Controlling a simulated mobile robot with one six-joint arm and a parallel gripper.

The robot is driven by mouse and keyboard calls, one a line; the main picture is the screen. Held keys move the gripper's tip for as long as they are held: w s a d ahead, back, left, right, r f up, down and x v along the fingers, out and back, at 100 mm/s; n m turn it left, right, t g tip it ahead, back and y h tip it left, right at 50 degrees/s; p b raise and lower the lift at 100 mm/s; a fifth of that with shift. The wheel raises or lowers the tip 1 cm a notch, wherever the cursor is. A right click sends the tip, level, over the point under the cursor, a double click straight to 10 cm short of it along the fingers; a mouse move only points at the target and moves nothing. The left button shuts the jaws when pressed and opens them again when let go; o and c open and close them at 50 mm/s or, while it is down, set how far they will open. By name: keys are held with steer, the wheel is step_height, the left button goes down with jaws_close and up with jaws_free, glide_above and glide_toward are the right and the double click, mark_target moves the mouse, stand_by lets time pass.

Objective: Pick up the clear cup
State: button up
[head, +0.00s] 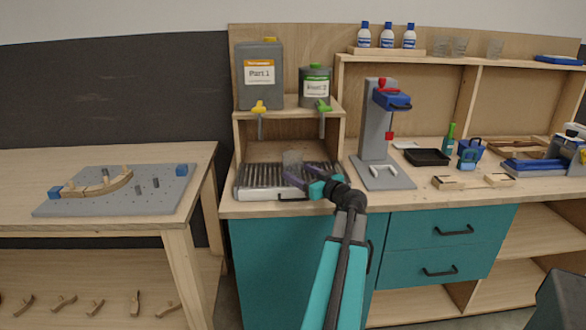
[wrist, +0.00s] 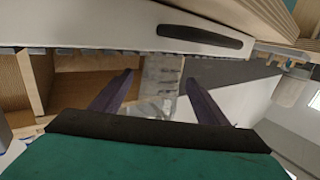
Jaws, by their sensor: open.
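A clear cup (head: 292,160) stands on the slatted metal drip grate (head: 249,180), below the two jugs. My gripper (head: 293,175) is at the cup, over the front right part of the grate. In the wrist view, my gripper (wrist: 160,80) is open, with its two dark fingers apart. The see-through cup (wrist: 161,76) shows in the gap between them, hard to make out against the background. I cannot tell whether either finger touches it. Several more clear cups (head: 459,47) stand on the upper shelf at the right.
A large grey jug (head: 259,88) and a smaller jug (head: 315,88) with taps stand on a shelf over the grate. A grey stand (head: 376,140) is close on the right. A black tray (head: 428,157) lies farther right.

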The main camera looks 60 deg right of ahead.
mark_target(299, 172)
steer(key=shift+x, duration=1.45)
steer(key=shift+p+x, duration=1.1)
steer(key=shift+x, duration=1.55)
steer(key=shift+a, duration=0.15)
steer(key=c, duration=0.9)
